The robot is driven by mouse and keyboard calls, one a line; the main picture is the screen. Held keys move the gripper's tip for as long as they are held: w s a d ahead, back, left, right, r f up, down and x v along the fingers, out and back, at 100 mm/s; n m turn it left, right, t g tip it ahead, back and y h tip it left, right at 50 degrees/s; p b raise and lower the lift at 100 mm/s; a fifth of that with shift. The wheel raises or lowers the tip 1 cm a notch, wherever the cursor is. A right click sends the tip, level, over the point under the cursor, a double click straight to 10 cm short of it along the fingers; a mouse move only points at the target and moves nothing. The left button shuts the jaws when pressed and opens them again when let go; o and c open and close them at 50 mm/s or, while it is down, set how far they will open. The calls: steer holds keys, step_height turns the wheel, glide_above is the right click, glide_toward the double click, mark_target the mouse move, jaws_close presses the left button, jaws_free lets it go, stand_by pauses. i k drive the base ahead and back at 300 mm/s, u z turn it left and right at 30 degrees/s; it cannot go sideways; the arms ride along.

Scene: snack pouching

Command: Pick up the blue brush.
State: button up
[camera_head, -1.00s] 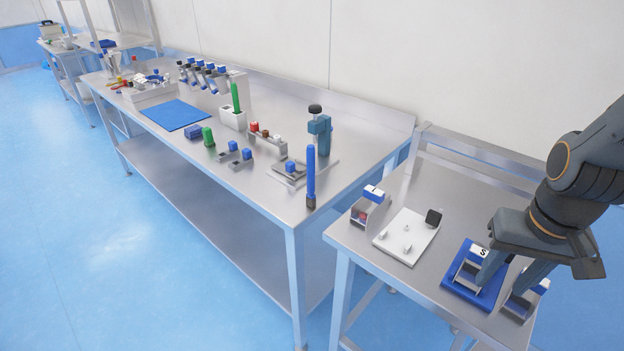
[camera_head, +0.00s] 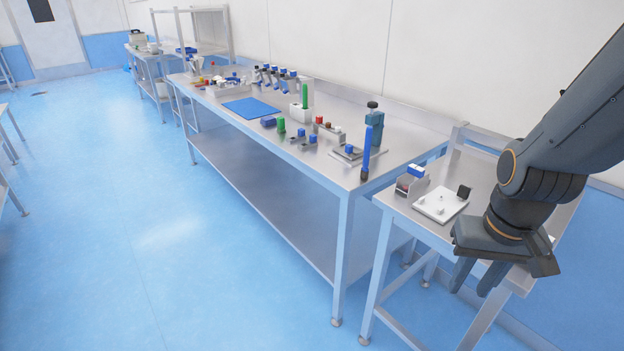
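A blue brush (camera_head: 366,153) with a long blue handle and a dark lower end stands upright near the front right corner of the long steel table (camera_head: 300,166). My gripper (camera_head: 472,290) is at the lower right, pointing down, in front of the small side table. Its two fingers are apart with nothing visible between them. It is well to the right of the brush and does not touch it.
A teal device with a black knob (camera_head: 373,126) stands just behind the brush. A white plate (camera_head: 441,205) and a small labelled holder (camera_head: 412,180) are on the side table. A green brush (camera_head: 305,97) stands in a white holder. The floor (camera_head: 200,270) at left is clear.

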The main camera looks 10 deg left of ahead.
mark_target(368, 138)
steer(key=u, duration=0.05)
steer(key=k, duration=0.45)
steer(key=u, duration=1.35)
steer(key=i, duration=1.75)
steer(key=z, duration=1)
steer(key=i, duration=0.55)
steer(key=z, duration=0.55)
